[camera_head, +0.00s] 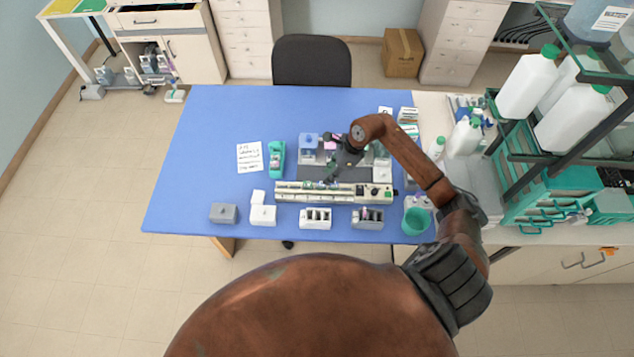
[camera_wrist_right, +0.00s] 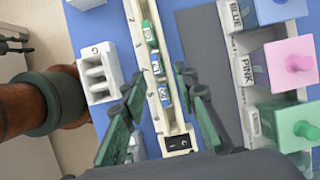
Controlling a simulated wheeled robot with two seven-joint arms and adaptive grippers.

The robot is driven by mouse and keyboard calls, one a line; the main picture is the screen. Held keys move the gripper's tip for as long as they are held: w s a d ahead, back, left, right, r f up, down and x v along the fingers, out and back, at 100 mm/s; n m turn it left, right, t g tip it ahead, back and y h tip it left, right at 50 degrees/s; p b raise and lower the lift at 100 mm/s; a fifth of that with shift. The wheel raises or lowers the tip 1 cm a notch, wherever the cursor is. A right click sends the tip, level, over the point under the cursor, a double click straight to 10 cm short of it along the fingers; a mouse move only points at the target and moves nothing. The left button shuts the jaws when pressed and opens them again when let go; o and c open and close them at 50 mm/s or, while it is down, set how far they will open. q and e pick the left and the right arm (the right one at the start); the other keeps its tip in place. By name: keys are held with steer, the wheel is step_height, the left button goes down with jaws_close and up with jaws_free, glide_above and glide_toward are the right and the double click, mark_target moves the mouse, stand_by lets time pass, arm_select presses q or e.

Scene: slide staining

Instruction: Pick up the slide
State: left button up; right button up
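My right gripper (camera_head: 332,172) is over the middle of the blue table, beside a long cream strip (camera_head: 335,192). In the right wrist view my right gripper (camera_wrist_right: 157,76) has its dark green fingers spread apart. The cream strip (camera_wrist_right: 170,124) runs between them in the picture, with numbers along its edge. It bears a green piece (camera_wrist_right: 150,34) and blue-and-white pieces (camera_wrist_right: 158,69). Nothing shows held between the fingertips. I cannot clearly pick out a glass slide. My left gripper is not in view.
Jars with blue (camera_wrist_right: 278,10), pink (camera_wrist_right: 292,62) and green (camera_wrist_right: 298,126) lids stand right of the fingers. A white slotted rack (camera_wrist_right: 97,72) is at left. A teal holder (camera_head: 276,159) and paper (camera_head: 249,156) lie left. The table's left side is clear.

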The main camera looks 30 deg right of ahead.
mark_target(321, 182)
steer(key=shift+a+f+p, duration=0.3)
steer(key=shift+a+f, duration=0.1)
steer(key=shift+f, duration=0.25)
steer(key=shift+p+x, duration=0.6)
steer(key=shift+x, duration=0.25)
steer(key=x, duration=0.3)
steer(key=shift+a+p, duration=0.2)
steer(key=shift+p, duration=0.2)
steer(key=c, duration=0.5)
jaws_close()
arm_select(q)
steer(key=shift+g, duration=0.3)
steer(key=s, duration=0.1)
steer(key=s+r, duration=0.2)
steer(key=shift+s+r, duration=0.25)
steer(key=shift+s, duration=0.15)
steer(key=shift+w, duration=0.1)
